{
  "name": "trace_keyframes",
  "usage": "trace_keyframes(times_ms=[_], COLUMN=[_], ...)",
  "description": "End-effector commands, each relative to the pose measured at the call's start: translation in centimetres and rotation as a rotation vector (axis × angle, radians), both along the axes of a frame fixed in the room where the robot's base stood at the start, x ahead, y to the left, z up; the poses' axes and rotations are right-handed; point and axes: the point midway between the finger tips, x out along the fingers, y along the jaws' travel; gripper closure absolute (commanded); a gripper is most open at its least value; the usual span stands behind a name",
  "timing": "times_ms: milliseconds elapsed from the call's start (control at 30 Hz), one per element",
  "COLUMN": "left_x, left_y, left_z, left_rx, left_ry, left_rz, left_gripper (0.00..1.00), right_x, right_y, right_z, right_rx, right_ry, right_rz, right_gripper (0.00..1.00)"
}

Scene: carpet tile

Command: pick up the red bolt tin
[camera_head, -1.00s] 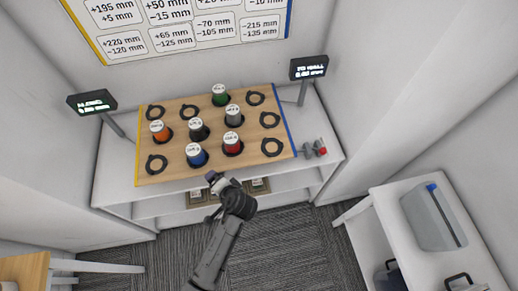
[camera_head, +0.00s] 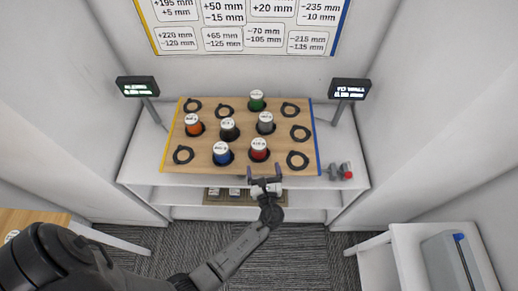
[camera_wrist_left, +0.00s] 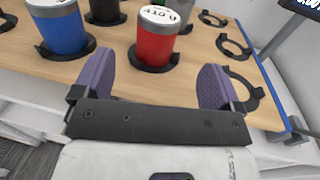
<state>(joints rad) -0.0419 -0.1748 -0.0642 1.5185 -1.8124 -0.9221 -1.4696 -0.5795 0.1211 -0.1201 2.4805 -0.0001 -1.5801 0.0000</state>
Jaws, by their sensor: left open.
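The red bolt tin (camera_head: 259,150) has a white lid and stands upright in a black ring at the front of the wooden board (camera_head: 208,163). In the left wrist view the red tin (camera_wrist_left: 155,42) is ahead, between the lines of my two purple fingers but beyond their tips. My left gripper (camera_head: 265,183) is open and empty at the board's front edge, just in front of the red tin. It also shows in the left wrist view (camera_wrist_left: 157,85). My right gripper is not in view.
A blue tin (camera_head: 222,154) stands close left of the red one. Black (camera_head: 229,130), grey (camera_head: 265,123), orange (camera_head: 194,125) and green (camera_head: 257,101) tins stand around. An empty ring (camera_head: 297,160) is to the right. Two small displays (camera_head: 138,87) (camera_head: 350,89) flank the board.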

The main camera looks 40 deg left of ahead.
Motion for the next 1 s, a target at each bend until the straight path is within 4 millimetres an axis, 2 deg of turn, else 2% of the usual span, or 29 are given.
trace_keyframes(times_ms=[200,633,1000], left_x=[2.2,3.6,6.3], left_y=[2.5,4.2,7.5], left_z=[-0.1,-0.1,-0.2], left_rx=[-0.001,-0.002,-0.003], left_ry=[-0.002,-0.002,-0.002], left_rz=[0.002,0.002,0.002], left_gripper=[0.09,0.09,0.09], right_x=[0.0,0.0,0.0], right_y=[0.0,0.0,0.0], right_z=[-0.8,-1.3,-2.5], right_rx=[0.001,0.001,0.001], right_ry=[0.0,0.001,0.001], right_rz=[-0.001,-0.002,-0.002], right_gripper=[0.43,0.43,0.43])
